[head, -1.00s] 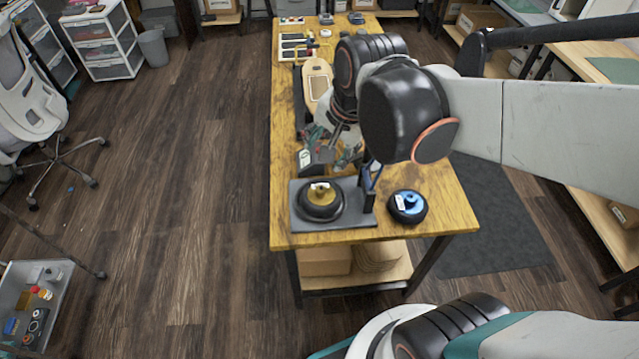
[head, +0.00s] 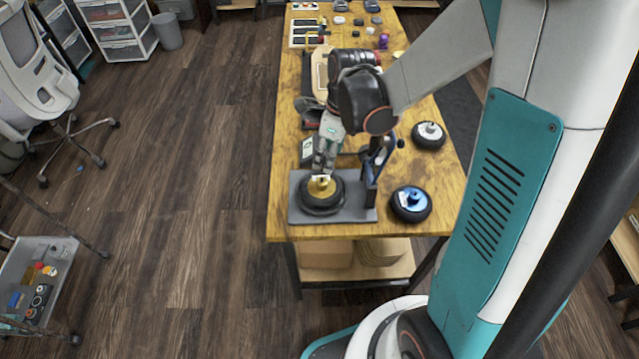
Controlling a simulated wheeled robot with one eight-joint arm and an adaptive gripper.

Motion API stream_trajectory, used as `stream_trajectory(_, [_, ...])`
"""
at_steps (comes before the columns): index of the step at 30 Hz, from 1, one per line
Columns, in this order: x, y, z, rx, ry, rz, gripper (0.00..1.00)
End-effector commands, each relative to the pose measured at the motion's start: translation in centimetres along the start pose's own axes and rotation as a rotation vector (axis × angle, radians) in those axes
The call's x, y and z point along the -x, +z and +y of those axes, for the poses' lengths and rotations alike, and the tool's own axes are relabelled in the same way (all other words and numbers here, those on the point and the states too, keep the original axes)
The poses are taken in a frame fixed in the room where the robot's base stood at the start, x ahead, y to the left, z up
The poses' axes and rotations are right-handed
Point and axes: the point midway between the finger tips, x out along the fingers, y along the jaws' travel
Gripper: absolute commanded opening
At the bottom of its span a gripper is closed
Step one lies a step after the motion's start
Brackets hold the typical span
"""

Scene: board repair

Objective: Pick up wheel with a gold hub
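The wheel with a gold hub (head: 322,204) lies flat on a dark grey base plate (head: 298,215) at the near end of the wooden table. It has a black tyre and a gold hub standing up in the middle. My gripper (head: 322,174) points down right over the gold hub, its tips at or just above the hub's top. The fingers are small in this view, and I cannot tell whether they touch the hub or how far apart they are.
A wheel with a blue hub (head: 411,204) lies right of the plate, and a wheel with a white hub (head: 429,135) lies farther back. A dark upright post (head: 370,185) stands at the plate's right side. A skateboard deck (head: 320,75) lies farther along the wooden table (head: 440,200).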

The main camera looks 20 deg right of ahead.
Motion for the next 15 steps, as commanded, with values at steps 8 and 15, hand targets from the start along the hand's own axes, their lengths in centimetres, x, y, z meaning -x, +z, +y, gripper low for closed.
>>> stream_trajectory(8, [-5.1,0.0,0.0,0.003,-0.001,-0.001,0.49])
stream_trajectory(15, [-6.2,0.0,0.0,0.002,-0.001,-0.001,0.49])
